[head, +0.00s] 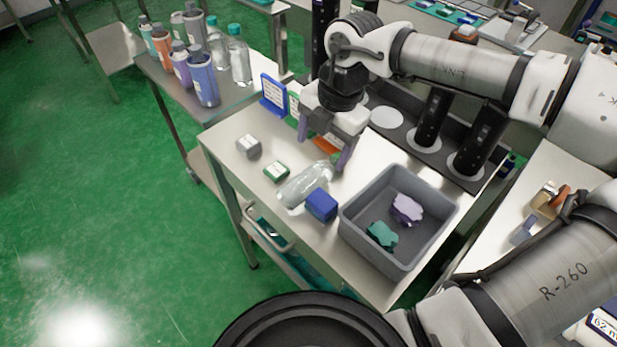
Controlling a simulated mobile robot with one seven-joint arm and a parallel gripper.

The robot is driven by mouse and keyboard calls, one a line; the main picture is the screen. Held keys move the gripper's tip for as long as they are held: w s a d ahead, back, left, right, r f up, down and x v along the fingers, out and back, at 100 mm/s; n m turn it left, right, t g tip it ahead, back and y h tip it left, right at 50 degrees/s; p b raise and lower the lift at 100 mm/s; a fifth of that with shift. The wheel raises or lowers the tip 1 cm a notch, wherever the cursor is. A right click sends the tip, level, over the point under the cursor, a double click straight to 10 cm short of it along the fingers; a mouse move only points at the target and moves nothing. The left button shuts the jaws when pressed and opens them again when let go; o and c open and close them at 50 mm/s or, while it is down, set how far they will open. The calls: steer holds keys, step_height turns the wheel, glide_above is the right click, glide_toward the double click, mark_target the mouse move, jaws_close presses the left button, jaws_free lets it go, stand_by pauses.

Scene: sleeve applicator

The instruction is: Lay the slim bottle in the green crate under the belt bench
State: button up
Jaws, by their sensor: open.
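A clear slim bottle (303,186) lies on its side on the metal bench (228,148), in the middle of the head view. My gripper (323,152) is open, fingers pointing down, just beyond the bottle. Its right fingertip is close to the bottle's far end; I cannot tell whether they touch. Below the bench top, behind a rail handle (272,238), a teal-green surface (312,276) shows in part. It may be the green crate, but the bench hides most of it.
A blue block (321,205) sits close beside the bottle. A grey bin (350,222) with purple and teal pieces stands to the right. Two small boxes (249,146) (276,171) lie at left. Several bottles (203,80) stand on a bench behind. Green floor at left is clear.

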mark_target(316, 170)
steer(key=f+p, duration=0.1)
steer(key=f, duration=0.2)
steer(key=a+f, duration=0.1)
steer(key=f, duration=0.1)
steer(key=f+p, duration=0.1)
steer(key=f, duration=0.2)
steer(key=shift+w+a+f+p, duration=0.1)
steer(key=shift+a+f+p, duration=0.05)
steer(key=shift+f+p, duration=0.2)
steer(key=shift+c, duration=0.4)
steer(key=c, duration=1.3)
steer(key=shift+r, duration=0.15)
steer(key=shift+c, duration=0.4)
step_height(316, 170, up, 9)
steer(key=shift+r+b, duration=0.15)
steer(key=shift+b, duration=1.1)
steer(key=shift+r, duration=0.25)
steer(key=shift+a, duration=0.1)
